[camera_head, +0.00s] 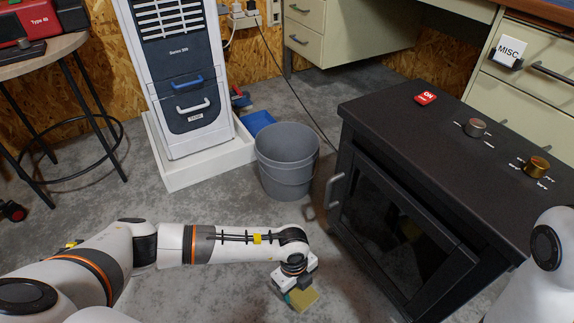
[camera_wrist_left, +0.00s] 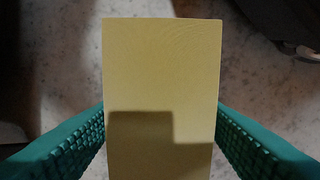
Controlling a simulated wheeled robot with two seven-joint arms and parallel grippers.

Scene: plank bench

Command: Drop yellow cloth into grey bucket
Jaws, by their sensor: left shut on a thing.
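The grey bucket (camera_head: 286,160) stands upright on the floor between the white cabinet unit and the black oven. My left gripper (camera_head: 290,295) is low in the front middle of the head view, nearer to me than the bucket and apart from it. It is shut on the yellow cloth (camera_head: 304,298), which looks like a flat, stiff rectangle. In the left wrist view the cloth (camera_wrist_left: 161,65) fills the middle between the two green ridged fingers (camera_wrist_left: 160,140). The bucket does not show in that view. My right gripper is out of view.
A black oven (camera_head: 400,180) with a handle stands right of the bucket. A white cabinet unit (camera_head: 185,90) on a white base (camera_head: 200,166) stands left of it. A blue object (camera_head: 257,122) lies behind the bucket. A stool (camera_head: 60,60) is at far left. Bare floor (camera_head: 190,202) lies before the bucket.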

